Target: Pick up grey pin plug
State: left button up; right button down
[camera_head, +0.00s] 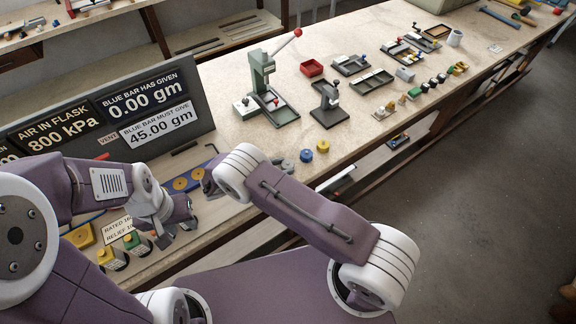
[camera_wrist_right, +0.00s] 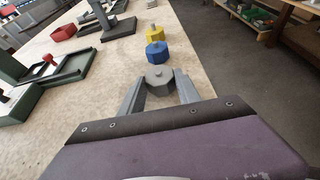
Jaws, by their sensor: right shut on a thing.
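The grey pin plug (camera_wrist_right: 159,78), a grey hexagonal piece with a small round pin on top, is between the fingertips of my right gripper (camera_wrist_right: 159,88) in the right wrist view. The fingers are shut on its sides. It is low at the bench top; I cannot tell whether it touches the surface.
A blue plug (camera_wrist_right: 156,50) and a yellow plug (camera_wrist_right: 154,32) stand in line just beyond the grey one. A green press (camera_head: 263,80), a smaller grey press (camera_head: 328,105) and a red tray (camera_head: 312,68) stand farther along. A sign board (camera_head: 110,108) stands at left.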

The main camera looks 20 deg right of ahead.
jog(key=shift+w+d, duration=0.1)
jog(key=shift+d, duration=0.35)
jog(key=r, duration=0.2)
jog(key=s+r, duration=0.1)
jog(key=r, duration=0.1)
jog(key=shift+a+r, duration=0.15)
jog(key=shift+r, duration=0.25)
jog(key=s+d+r+b, duration=0.1)
jog(key=s+d+r, duration=0.3)
jog(key=s, duration=0.6)
notch_tip(320, 180, up, 2)
jog(key=shift+r, duration=0.1)
